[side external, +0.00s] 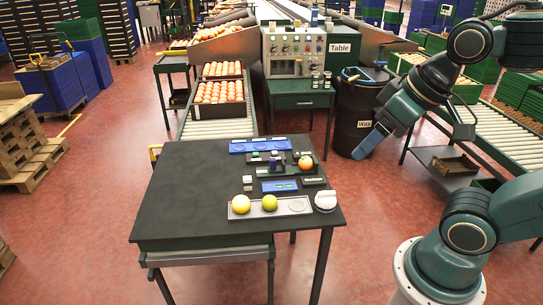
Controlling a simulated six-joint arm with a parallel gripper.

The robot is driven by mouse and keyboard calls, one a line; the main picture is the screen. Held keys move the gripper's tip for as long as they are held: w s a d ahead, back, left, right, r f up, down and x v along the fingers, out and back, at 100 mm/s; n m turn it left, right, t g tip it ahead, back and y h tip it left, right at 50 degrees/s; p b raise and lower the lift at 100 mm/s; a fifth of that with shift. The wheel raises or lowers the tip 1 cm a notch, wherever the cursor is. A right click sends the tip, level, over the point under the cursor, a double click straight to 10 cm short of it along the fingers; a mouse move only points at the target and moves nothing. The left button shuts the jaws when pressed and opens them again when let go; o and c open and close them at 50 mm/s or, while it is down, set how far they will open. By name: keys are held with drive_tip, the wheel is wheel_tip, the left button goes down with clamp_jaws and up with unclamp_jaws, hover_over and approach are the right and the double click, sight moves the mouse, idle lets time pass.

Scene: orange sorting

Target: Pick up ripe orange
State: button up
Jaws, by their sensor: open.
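One orange fruit (305,162) sits at the right side of the dark table (190,190), on or beside a small dark holder; its base is too small to make out. A yellow fruit (240,204) and a yellow-green fruit (269,202) sit in a grey tray (296,206) near the table's front. My gripper (366,152) is open and empty. It hangs in the air to the right of the table, apart from all the fruit, its blue end pointing down and left.
A blue tray (258,145) lies at the table's back, with small blocks and a blue panel (279,186) in front. A white round device (326,200) stands at the front right. A black bin (359,115) stands behind my gripper. The table's left half is clear.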

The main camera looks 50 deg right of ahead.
drive_tip(key=w+d+r+m+g, duration=0.15)
drive_tip(key=w+d+m, duration=0.35)
drive_tip(key=w+m, duration=0.5)
drive_tip(key=m+g, duration=0.3)
drive_tip(key=m, duration=1.7)
hover_over(307, 158)
drive_tip(key=s+d, duration=0.1)
drive_tip(key=s, duration=0.1)
wheel_tip(307, 158, down, 24)
drive_tip(key=shift+w+d+t+y, duration=0.1)
drive_tip(key=shift+w+t+y, duration=0.15)
drive_tip(key=shift+y, duration=0.15)
drive_tip(key=shift+f, duration=0.2)
drive_tip(key=shift+w+a+f, duration=0.1)
drive_tip(key=shift+w+f, duration=0.05)
drive_tip(key=shift+f, duration=1.2)
drive_tip(key=shift+w+a+f, duration=0.15)
drive_tip(key=shift+w+f, duration=0.05)
drive_tip(key=shift+f, duration=1.2)
drive_tip(key=shift+w+a+f, duration=0.1)
drive_tip(key=shift+w+f, duration=0.05)
drive_tip(key=shift+f, duration=1.2)
